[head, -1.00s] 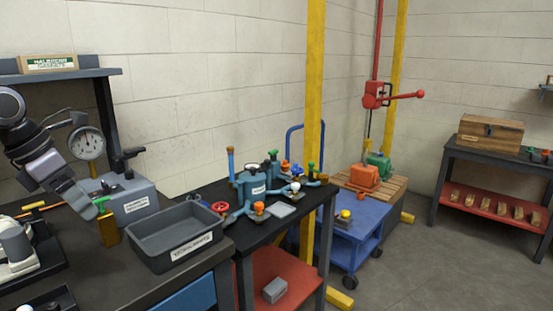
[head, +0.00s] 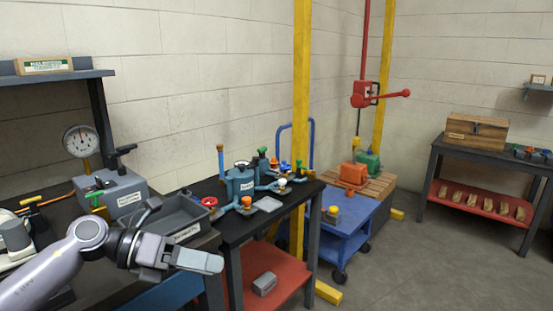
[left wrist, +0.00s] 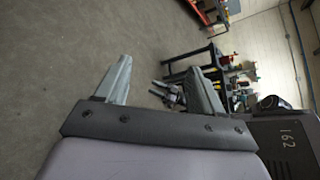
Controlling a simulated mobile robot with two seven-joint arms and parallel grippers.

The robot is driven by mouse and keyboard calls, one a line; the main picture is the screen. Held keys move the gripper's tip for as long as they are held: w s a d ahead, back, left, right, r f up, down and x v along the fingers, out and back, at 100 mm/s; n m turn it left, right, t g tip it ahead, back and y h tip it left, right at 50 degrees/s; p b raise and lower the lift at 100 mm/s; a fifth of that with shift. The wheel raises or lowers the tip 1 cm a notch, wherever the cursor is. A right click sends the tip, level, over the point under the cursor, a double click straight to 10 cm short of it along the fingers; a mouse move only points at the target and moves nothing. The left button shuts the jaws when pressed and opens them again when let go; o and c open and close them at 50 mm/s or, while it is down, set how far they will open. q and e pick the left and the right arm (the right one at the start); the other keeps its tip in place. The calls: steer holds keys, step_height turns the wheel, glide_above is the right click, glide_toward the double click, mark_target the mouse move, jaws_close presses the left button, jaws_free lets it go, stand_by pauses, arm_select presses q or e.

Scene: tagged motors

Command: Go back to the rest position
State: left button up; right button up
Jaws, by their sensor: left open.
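My left gripper (head: 196,256) is in front of the workbench in the head view, pointing right, with its arm coming in from the lower left. In the left wrist view its two fingers (left wrist: 160,88) are spread apart with nothing between them; the floor and distant furniture show beyond. My right gripper is not in view.
A grey tray (head: 172,222) on the bench is partly hidden behind my left gripper. A dark table (head: 290,200) with a teal pump (head: 240,182) stands beside it. A blue cart (head: 350,222) and a wooden pallet (head: 378,187) stand farther right. The floor (head: 420,260) at right is clear.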

arm_select(q)
steer(key=s+d+f+n+t+h, duration=0.2)
steer(key=s+d+n+t+h, duration=0.1)
steer(key=d+n+h, duration=0.25)
steer(key=s+a+f+n+t+y, duration=0.2)
steer(key=a+f+n+t+y, duration=0.35)
steer(key=n, duration=0.75)
steer(key=s+a+f+n+t+y, duration=0.2)
steer(key=f+n+t+y, duration=0.5)
steer(key=n, duration=0.6)
steer(key=s+a+f+n+g+y, duration=0.2)
steer(key=s+f+n+g, duration=0.1)
steer(key=s+f, duration=0.4)
steer(key=s+a+f+n+g+y+p, duration=0.1)
steer(key=s+a+f+n+g+y, duration=0.1)
steer(key=s+f+n, duration=0.4)
step_height(320, 180, down, 2)
steer(key=shift+s+a+f+g+y, duration=0.1)
steer(key=shift+s+a+g+y, duration=0.2)
steer(key=shift+s+a+g, duration=0.6)
steer(key=shift+d, duration=0.2)
